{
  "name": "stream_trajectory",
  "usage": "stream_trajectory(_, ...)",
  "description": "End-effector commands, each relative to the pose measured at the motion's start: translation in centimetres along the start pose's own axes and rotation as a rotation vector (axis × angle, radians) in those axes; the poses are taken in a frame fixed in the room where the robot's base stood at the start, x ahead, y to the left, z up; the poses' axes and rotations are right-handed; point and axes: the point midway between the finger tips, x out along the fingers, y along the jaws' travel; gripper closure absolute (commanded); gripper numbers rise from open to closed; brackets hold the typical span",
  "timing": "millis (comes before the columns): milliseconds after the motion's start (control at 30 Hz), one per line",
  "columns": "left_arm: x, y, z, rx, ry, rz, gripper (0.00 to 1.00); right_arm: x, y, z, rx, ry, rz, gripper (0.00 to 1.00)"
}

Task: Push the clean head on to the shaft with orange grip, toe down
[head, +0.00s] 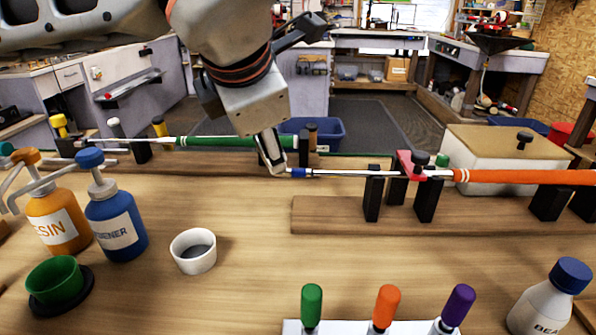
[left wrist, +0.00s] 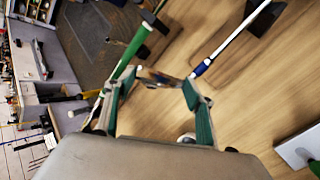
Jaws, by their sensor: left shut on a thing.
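The shaft with the orange grip (head: 525,176) lies level in dark supports, held by a red clamp (head: 408,164). Its blue-banded tip (head: 298,172) points left, and it also shows in the left wrist view (left wrist: 201,68). My left gripper (head: 272,160) is at this tip. In the left wrist view its fingers (left wrist: 158,88) are shut on a small dark, shiny piece (left wrist: 158,78), apparently the club head. The piece is close to the tip; I cannot tell whether they touch, or which way the toe points. My right gripper is not in view.
A green-gripped shaft (head: 225,141) lies behind on its own supports. A resin bottle (head: 55,215), hardener bottle (head: 112,225), white cup (head: 193,251) and green cup (head: 55,280) stand at left. Several coloured handles (head: 386,306) stand in front.

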Motion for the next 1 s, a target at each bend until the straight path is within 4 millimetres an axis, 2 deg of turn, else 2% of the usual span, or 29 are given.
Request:
stream_trajectory(100,-0.1,-0.2,0.3,0.006,-0.008,-0.001,0.85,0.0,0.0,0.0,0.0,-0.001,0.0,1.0)
stream_trajectory(133,-0.1,-0.2,0.3,0.006,-0.008,-0.001,0.41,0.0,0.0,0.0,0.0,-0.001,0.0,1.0)
stream_trajectory(200,-0.1,-0.2,0.3,0.006,-0.008,-0.001,0.27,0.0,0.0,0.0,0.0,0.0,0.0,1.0)
stream_trajectory(500,0.0,-0.2,0.1,0.004,-0.003,-0.002,0.27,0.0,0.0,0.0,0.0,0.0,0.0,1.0)
stream_trajectory(633,-0.6,-0.1,0.1,0.003,-0.004,0.0,0.27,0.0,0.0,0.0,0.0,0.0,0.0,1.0)
stream_trajectory(767,-2.5,0.0,0.2,0.004,-0.006,0.002,0.27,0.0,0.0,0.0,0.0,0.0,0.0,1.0)
stream_trajectory(1000,-7.4,0.0,0.2,0.003,-0.007,0.003,0.27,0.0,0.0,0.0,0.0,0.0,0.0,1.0)
